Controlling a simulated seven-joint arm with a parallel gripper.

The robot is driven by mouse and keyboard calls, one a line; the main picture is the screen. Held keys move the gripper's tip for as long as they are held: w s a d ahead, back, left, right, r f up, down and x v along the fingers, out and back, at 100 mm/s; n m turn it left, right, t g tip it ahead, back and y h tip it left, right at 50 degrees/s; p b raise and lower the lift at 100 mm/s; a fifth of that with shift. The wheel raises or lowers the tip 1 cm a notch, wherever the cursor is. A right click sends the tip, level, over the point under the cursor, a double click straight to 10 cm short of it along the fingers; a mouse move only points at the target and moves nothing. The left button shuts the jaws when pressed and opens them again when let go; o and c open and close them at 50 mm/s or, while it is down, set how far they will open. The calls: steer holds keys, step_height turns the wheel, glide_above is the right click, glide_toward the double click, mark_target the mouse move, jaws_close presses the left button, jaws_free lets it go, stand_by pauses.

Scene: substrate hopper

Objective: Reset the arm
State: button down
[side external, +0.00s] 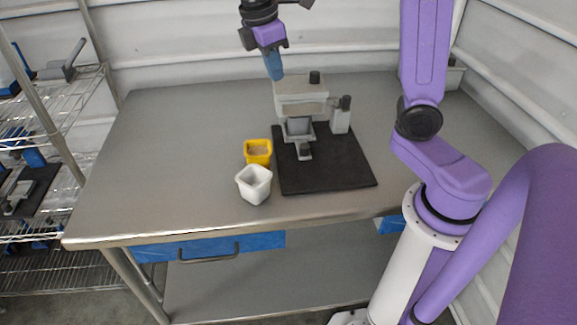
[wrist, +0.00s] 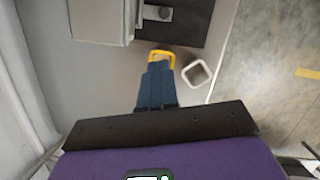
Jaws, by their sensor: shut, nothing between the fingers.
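My gripper (side external: 275,74) hangs above the back of the table, just left of the grey hopper machine. Its blue fingers are shut with nothing between them. In the wrist view the shut fingers (wrist: 157,84) point toward the yellow cup and hide part of it. The hopper machine (side external: 301,90) stands on a black base plate (side external: 330,178); it is cut off at the top of the wrist view.
A yellow cup (side external: 258,147) with brownish contents and a white square cup (side external: 254,184) stand left of the plate. The left part of the grey table (side external: 165,150) is clear. Wire shelves (side external: 60,187) stand at the left, and a corrugated wall is behind.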

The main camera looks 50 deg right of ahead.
steer(key=s+a+f+y, duration=0.1)
steer(key=s+f, duration=0.3)
steer(key=s, duration=0.8)
steer(key=s+a+f+y, duration=0.2)
steer(key=s+f, duration=0.3)
steer(key=s, duration=0.6)
steer(key=shift+s+f+t, duration=0.2)
steer(key=shift+s+t, duration=0.2)
